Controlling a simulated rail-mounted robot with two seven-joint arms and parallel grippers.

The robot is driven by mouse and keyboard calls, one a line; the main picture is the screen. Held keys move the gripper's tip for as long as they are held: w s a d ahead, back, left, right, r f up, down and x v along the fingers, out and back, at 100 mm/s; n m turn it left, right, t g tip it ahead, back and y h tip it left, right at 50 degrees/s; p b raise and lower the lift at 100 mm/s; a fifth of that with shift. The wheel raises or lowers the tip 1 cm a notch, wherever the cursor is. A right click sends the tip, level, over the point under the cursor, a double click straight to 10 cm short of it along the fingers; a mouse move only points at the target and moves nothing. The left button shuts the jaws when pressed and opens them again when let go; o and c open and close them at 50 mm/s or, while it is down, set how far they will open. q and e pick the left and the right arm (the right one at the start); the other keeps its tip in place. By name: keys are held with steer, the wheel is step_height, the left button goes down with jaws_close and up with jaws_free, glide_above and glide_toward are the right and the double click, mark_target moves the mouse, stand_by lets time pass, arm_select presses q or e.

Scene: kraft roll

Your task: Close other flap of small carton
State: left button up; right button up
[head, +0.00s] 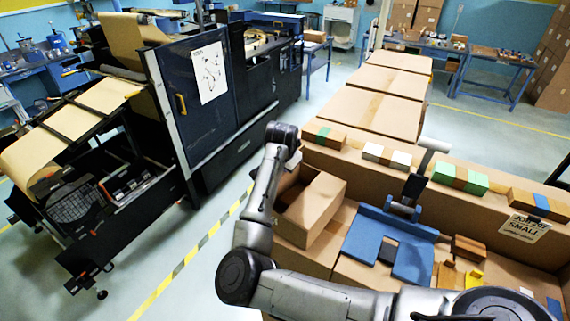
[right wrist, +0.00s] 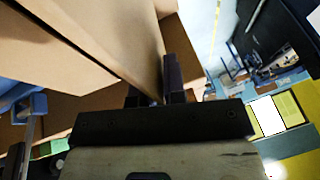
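The small carton (head: 316,220) stands in the head view to the left of the blue jig, with its upper part open on the side I see. The arm coming in from the lower right bends up to the carton's left side. Its hand, my right gripper (head: 283,150), is at the carton's far left edge, and its fingers are hidden in the head view. In the right wrist view a cardboard panel (right wrist: 110,35) runs right up to the dark fingers of my right gripper (right wrist: 165,90) and partly covers them. Whether they are shut is unclear. My left gripper cannot be made out.
A blue jig (head: 365,235) lies right of the carton, with a dark upright piece above it. Wooden and yellow blocks (head: 466,247) lie farther right. Coloured block stacks (head: 460,178) line the ledge behind. A large dark machine (head: 215,100) stands across the aisle at left.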

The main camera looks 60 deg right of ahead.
steer(key=o, duration=0.3)
steer(key=shift+a+r, duration=0.1)
steer(key=shift+r, duration=0.1)
steer(key=b+v, duration=0.2)
steer(key=v, duration=1.1)
steer(key=shift+r, duration=0.2)
